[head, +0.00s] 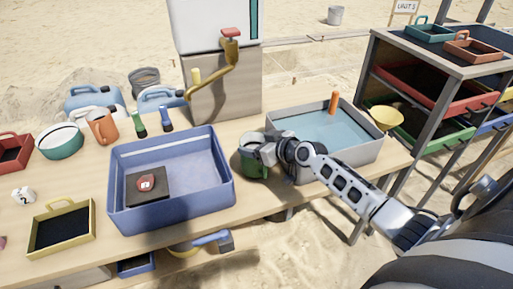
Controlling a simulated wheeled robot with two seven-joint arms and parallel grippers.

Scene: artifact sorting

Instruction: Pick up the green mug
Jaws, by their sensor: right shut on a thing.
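The green mug (252,163) is near the middle of the table, between the blue bin and the grey water basin. My right gripper (263,155) reaches in from the right and is shut on the mug near its rim. The gripper hides the mug's right side. I cannot tell whether the mug touches the table. My left gripper is not in view.
The blue bin (222,190) holds a dark square with a red piece. The grey basin (370,153) of water stands right of the mug. A dispenser with a brass tap (225,75) stands behind.

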